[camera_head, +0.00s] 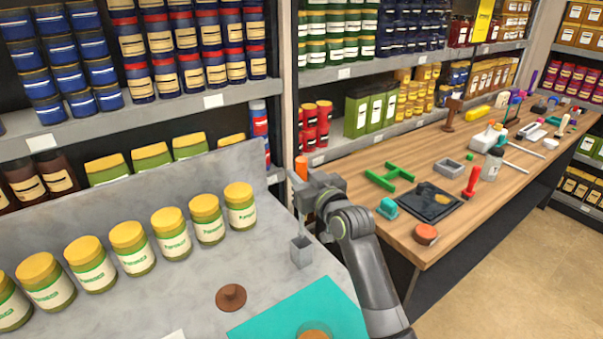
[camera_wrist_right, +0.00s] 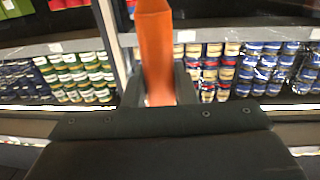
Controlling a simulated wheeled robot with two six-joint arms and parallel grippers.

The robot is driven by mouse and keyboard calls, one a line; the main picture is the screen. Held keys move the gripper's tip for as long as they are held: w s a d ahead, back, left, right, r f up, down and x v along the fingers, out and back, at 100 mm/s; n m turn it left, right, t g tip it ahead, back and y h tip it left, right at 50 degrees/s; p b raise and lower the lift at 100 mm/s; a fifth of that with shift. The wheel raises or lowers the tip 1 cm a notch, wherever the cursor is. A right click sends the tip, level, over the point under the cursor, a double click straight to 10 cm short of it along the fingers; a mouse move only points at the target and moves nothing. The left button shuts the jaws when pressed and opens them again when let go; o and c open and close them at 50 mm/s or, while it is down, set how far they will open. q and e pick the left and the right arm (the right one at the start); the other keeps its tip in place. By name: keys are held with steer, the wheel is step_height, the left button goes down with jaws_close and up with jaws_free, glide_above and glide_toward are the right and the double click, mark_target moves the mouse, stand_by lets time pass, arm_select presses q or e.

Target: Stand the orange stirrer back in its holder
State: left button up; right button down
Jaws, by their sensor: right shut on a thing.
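The orange stirrer (camera_head: 302,167) is upright in my right gripper (camera_head: 305,188), with its orange top standing above the jaws. In the right wrist view the stirrer (camera_wrist_right: 155,50) runs up from between the shut fingers (camera_wrist_right: 160,92). My left gripper is not in view.
A row of yellow-lidded jars (camera_head: 131,247) lines the back of the counter. A brown knobbed disc (camera_head: 231,297) and a teal mat (camera_head: 290,315) lie in front. A wooden table (camera_head: 470,215) with several tools is at right.

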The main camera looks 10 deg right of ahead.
step_height(320, 180, down, 2)
steer(key=shift+f+b, duration=0.2)
steer(key=shift+b, duration=0.6)
steer(key=shift+f+b, duration=2.1)
steer(key=shift+f, duration=0.7)
steer(key=c, duration=1.1)
jaws_free()
steer(key=shift+s+d, duration=0.15)
steer(key=shift+s, duration=0.35)
steer(key=b+v, duration=0.3)
steer(key=v, duration=1.3)
steer(key=shift+s, duration=0.2)
